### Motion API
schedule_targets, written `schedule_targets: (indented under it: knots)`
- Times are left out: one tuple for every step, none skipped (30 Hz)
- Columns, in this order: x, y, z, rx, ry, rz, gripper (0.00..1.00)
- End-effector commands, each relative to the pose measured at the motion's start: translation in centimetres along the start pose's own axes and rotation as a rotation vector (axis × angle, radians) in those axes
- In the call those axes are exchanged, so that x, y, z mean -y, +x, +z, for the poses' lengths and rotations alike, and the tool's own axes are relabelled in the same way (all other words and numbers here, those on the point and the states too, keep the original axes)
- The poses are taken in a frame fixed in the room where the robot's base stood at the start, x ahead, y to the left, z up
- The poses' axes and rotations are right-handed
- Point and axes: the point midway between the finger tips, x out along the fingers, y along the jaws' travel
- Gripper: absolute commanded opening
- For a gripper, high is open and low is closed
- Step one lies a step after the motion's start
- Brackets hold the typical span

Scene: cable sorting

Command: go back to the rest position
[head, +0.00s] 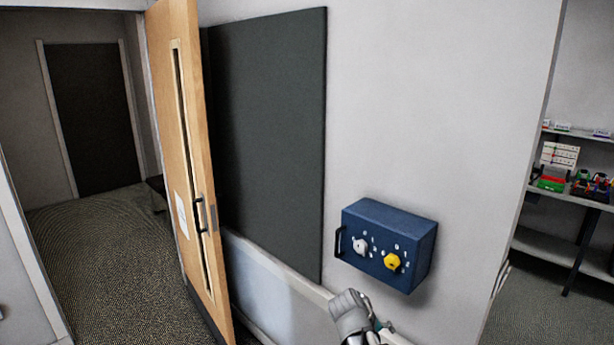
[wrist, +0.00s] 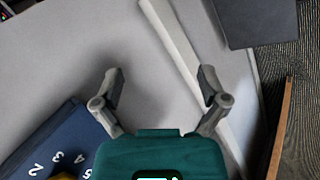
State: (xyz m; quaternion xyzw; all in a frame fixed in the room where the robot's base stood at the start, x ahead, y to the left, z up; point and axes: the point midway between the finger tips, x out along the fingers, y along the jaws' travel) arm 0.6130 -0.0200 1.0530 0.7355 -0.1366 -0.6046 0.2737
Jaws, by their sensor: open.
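My gripper (wrist: 160,80) is open in the wrist view, its two grey fingers spread apart with nothing between them. Beyond them is the pale wall and a light strip along it. The blue box (head: 408,237) is mounted on the wall in the head view, with a white knob (head: 360,246), a yellow knob (head: 392,261) and a black handle at its left side. In the wrist view the blue box (wrist: 52,135) is at the lower left, apart from the fingers. Part of my arm shows at the bottom of the head view; the fingers are not clear there.
A wooden door (head: 184,130) stands open at left, beside a dark wall panel (head: 268,140). Shelves (head: 560,195) with small coloured items stand at far right. Carpeted floor (head: 110,265) lies open beyond the door.

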Motion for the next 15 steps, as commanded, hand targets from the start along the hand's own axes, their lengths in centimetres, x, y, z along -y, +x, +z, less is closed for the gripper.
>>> schedule_targets:
  knots:
    - [0.3,0.4,1.1,0.023,0.023,-0.054,0.93]
    - [0.5,0.6,1.6,0.037,0.036,-0.090,0.93]
    - [0.9,0.8,2.3,0.056,0.054,-0.138,0.93]
    - [1.2,0.9,2.8,0.068,0.067,-0.173,0.93]
    - [1.5,0.9,3.3,0.080,0.079,-0.208,0.93]
    - [1.9,1.0,3.9,0.097,0.096,-0.256,0.93]
    - [2.2,1.0,4.3,0.108,0.108,-0.291,0.93]
    - [2.5,1.0,4.7,0.118,0.119,-0.325,0.93]
    - [2.8,0.9,5.2,0.133,0.133,-0.369,0.93]
    - [3.0,0.9,5.5,0.141,0.143,-0.399,0.93]
    - [3.3,0.8,5.8,0.149,0.152,-0.428,0.93]
    - [3.5,0.7,6.2,0.159,0.163,-0.464,0.93]
    - [3.7,0.6,6.4,0.166,0.170,-0.487,0.93]
    - [3.9,0.5,6.6,0.171,0.176,-0.508,0.93]
    - [4.1,0.4,6.8,0.176,0.182,-0.532,0.93]
